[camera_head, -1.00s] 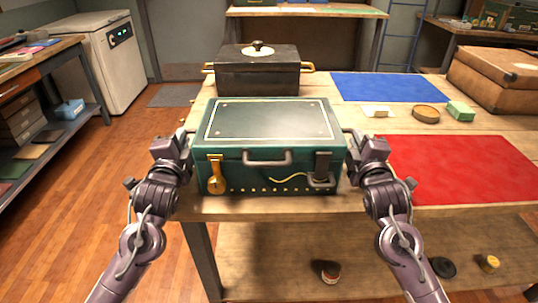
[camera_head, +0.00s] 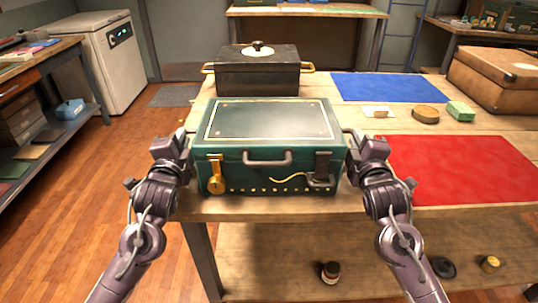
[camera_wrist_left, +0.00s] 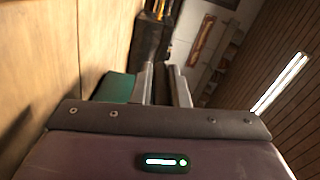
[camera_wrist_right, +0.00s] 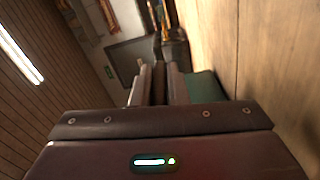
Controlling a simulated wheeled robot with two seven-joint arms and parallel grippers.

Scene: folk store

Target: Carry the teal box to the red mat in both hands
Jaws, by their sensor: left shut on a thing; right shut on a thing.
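The teal box (camera_head: 268,167) is at the front of the wooden table, its lid closed and its front handle facing me. My left gripper (camera_head: 187,138) is shut at the box's left side, and my right gripper (camera_head: 349,136) is shut at its right side. What each holds on the box is hidden in the head view. A teal edge of the box shows beside the fingers in the left wrist view (camera_wrist_left: 114,88) and in the right wrist view (camera_wrist_right: 204,87). The red mat (camera_head: 455,170) lies flat and bare to the right of my right gripper.
A black pot (camera_head: 257,75) with a lid stands close behind the box. A blue mat (camera_head: 390,87) lies at the back. A white block (camera_head: 376,112), a round brown tin (camera_head: 425,114) and a green block (camera_head: 460,111) sit between the mats. A brown case (camera_head: 497,85) stands at the right.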

